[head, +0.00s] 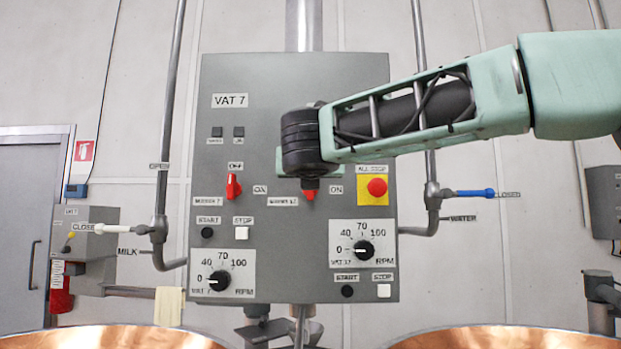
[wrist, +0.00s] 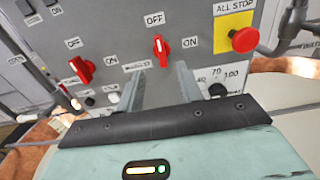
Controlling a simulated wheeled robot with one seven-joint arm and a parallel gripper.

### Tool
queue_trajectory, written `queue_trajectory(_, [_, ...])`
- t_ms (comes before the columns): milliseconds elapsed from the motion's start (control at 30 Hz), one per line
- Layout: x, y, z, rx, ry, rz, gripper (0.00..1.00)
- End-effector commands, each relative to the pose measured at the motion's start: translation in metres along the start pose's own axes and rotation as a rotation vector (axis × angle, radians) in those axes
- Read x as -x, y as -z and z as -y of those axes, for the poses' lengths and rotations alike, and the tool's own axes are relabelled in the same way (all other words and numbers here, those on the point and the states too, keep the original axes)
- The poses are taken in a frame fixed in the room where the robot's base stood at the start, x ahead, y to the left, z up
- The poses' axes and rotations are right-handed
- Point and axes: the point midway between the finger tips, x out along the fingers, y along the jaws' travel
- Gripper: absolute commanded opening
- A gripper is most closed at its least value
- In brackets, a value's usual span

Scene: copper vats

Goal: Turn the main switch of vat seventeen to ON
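The grey control panel (head: 290,75) carries two red rotary switches. The right switch (head: 309,195), above the dial marked VAT 17 (head: 363,249), is mostly hidden by my gripper in the head view. In the wrist view this red switch (wrist: 161,50) shows whole; its handle points up to the OFF label, with ON to its right. My gripper (wrist: 160,70) is open and empty, its two fingers apart just below and either side of the switch, which seems to lie beyond the tips; contact cannot be told. The left red switch (head: 233,187) belongs to the other vat.
A red ALL STOP button (head: 376,187) on a yellow plate sits close to the right; it also shows in the wrist view (wrist: 244,40). START and STOP buttons and dials lie below. Pipes with a white and a blue valve handle (head: 476,193) flank the panel. Copper vats stand below.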

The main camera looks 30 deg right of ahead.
Motion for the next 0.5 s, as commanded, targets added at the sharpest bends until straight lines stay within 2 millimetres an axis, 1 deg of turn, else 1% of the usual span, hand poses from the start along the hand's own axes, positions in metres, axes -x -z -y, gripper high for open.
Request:
queue_trajectory(33, [-0.011, -0.003, 0.0, 0.001, 0.002, -0.001, 0.36])
queue_trajectory(100, [-0.026, -0.003, 0.0, 0.002, 0.002, -0.002, 0.36])
queue_trajectory(500, [-0.107, -0.002, -0.001, 0.001, 0.001, -0.002, 0.36])
